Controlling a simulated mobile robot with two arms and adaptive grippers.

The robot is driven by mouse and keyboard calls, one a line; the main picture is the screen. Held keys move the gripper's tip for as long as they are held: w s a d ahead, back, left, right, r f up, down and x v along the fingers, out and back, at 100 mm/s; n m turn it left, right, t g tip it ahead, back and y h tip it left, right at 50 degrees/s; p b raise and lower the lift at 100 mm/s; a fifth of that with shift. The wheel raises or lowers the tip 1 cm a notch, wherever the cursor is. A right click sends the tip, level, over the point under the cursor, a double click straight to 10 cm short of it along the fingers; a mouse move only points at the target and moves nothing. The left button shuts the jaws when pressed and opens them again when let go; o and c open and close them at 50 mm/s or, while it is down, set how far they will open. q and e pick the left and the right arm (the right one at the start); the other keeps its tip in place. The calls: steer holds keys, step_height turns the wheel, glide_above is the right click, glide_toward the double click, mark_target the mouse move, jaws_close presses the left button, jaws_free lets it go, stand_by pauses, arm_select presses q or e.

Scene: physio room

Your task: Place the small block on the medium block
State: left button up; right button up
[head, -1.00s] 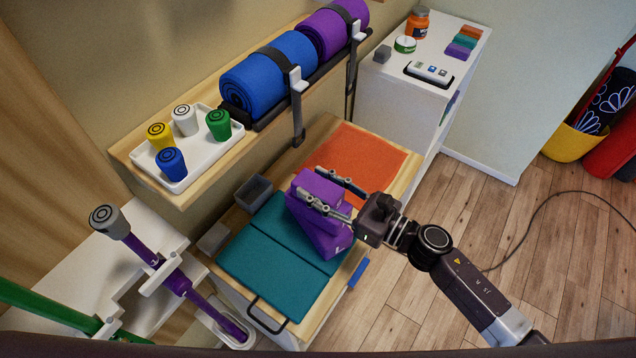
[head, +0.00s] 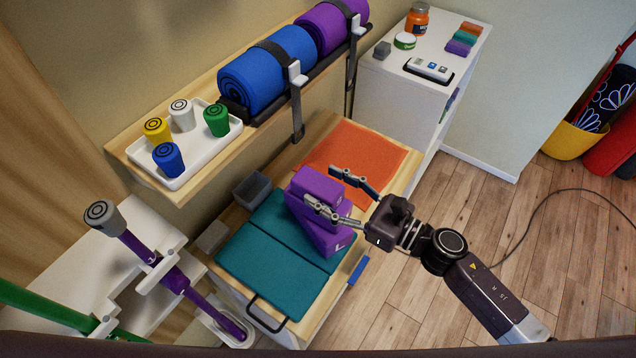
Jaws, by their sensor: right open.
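Purple blocks are stacked on the teal folded mat (head: 258,262). The small block (head: 315,180) rests on top, over the medium block (head: 341,213). A larger purple block (head: 328,243) lies at the bottom, turned at an angle to those above. My right gripper (head: 321,187) is open at the right side of the stack. One finger is near the front of the small block and the other is beyond its far right corner. The near finger hides part of the blocks. I cannot tell if a finger touches them. My left gripper is not in view.
An orange mat (head: 365,150) lies behind the stack. A grey bin (head: 252,190) stands to the left. Above is a wooden shelf with rolled mats (head: 268,70) and a white tray (head: 205,160) of coloured cups. A white cabinet (head: 400,95) stands at the back.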

steer(key=b+v, duration=0.2)
steer(key=v, duration=0.6)
steer(key=shift+s+d+f+b, duration=0.1)
steer(key=shift+s+d+b, duration=0.05)
steer(key=shift+b, duration=0.25)
steer(key=shift+s+d, duration=0.3)
steer(key=shift+d, duration=0.1)
